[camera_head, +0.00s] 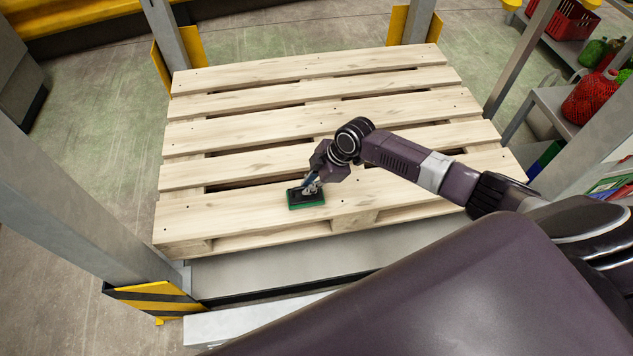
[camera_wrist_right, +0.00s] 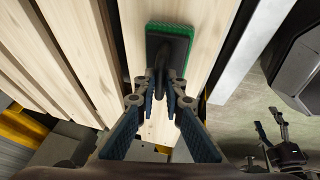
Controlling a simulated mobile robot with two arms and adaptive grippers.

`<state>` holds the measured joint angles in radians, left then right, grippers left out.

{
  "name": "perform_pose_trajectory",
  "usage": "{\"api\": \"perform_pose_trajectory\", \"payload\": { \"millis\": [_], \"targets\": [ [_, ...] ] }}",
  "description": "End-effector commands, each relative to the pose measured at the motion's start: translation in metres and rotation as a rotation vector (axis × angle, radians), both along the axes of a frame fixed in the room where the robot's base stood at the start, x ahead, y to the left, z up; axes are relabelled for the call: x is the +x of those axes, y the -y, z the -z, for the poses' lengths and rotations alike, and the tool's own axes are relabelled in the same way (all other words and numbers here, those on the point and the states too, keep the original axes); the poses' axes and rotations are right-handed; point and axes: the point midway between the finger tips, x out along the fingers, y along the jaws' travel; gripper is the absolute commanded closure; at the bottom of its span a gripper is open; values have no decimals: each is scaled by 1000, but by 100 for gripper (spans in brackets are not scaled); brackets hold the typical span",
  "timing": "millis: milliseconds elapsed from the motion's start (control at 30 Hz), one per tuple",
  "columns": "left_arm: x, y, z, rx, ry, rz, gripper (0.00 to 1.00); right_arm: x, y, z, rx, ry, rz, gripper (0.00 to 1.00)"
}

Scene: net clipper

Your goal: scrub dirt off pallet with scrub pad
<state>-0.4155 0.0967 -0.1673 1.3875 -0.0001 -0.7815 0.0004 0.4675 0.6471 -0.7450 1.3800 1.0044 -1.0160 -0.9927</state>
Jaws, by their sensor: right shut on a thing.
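The scrub pad (camera_head: 307,205) is a green rectangle with a black back and handle. It lies flat against the nearest plank of the pale wooden pallet (camera_head: 230,212), left of the middle. My right gripper (camera_head: 311,187) is shut on its handle from above. In the right wrist view the pad (camera_wrist_right: 181,30) shows ahead of the fingers (camera_wrist_right: 160,100), over the plank (camera_wrist_right: 133,40). I see small dark dots on the planks but cannot make out clear dirt. My left gripper (camera_wrist_right: 270,138) shows open and empty at the lower right of that view, away from the pallet.
Grey posts stand around the pallet, with a yellow-black guard (camera_head: 155,298) at the near left. A shelf (camera_head: 560,105) with a red net bundle (camera_head: 590,97), green bottles and a red crate (camera_head: 565,18) stands at right. Floor at the left (camera_head: 95,130) is clear.

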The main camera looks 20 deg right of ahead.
Motion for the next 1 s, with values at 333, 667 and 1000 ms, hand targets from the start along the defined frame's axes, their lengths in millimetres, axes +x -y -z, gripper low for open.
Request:
{"api": "perform_pose_trajectory", "payload": {
  "millis": [333,667,1000],
  "targets": [
    [-7,-1,8,0,-4,2,27,4,-19,0,0,-1,0,100],
    [-5,-2,9,2,0,3,27,10,-39,0,1,0,-1,100],
    [-5,-3,9,2,1,3,27,14,-57,2,1,-2,0,100]
  ]
}}
